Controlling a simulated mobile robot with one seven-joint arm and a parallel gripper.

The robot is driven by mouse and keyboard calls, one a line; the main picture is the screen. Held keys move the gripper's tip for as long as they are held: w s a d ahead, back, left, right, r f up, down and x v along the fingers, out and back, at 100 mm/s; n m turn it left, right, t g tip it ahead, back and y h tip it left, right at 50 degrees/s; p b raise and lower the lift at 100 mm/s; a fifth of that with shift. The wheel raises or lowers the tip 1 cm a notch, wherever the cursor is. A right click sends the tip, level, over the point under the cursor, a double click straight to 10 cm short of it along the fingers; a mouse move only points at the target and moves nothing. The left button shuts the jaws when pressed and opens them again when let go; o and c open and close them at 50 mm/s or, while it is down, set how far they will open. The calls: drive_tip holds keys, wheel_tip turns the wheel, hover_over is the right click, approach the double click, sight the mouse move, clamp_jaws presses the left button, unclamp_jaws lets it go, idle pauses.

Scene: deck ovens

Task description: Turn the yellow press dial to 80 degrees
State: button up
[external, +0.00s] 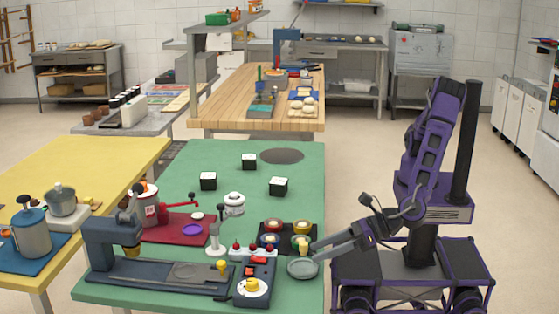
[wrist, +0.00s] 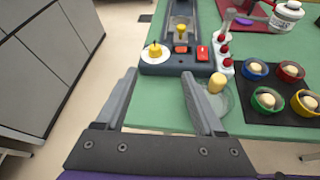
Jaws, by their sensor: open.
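The yellow press dial (external: 252,286) sits on a white round face on a dark blue control box (external: 250,299) at the front of the green table. In the wrist view the dial (wrist: 155,50) is beyond my fingertips, near the middle. Red buttons (wrist: 203,53) are beside it on the same box. My gripper (wrist: 160,80) is open, with nothing between its fingers, apart from the dial. In the external view my gripper (external: 318,252) reaches in from the right, near the table's right edge.
A round glass dish (external: 303,268) with a yellow cylinder (wrist: 217,84) is close to my right finger in the wrist view. A black tray (wrist: 272,111) with several colored bowls lies further right. The dark blue press (external: 112,240) stands left of the box.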

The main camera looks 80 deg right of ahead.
sight(256, 281)
drive_tip(key=w+a+f, duration=0.1)
drive_tip(key=w+f, duration=0.1)
drive_tip(key=w, duration=0.3)
drive_tip(key=w+a+f+n, duration=0.1)
drive_tip(key=w+f, duration=0.2)
drive_tip(key=w, duration=0.1)
drive_tip(key=w+a+f+n+b, duration=0.1)
drive_tip(key=w+f, duration=0.1)
drive_tip(key=w, duration=0.3)
drive_tip(key=shift+w+a+f+y, duration=0.2)
drive_tip(key=shift+w+a+y, duration=0.05)
drive_tip(key=shift+w+y, duration=0.1)
clamp_jaws()
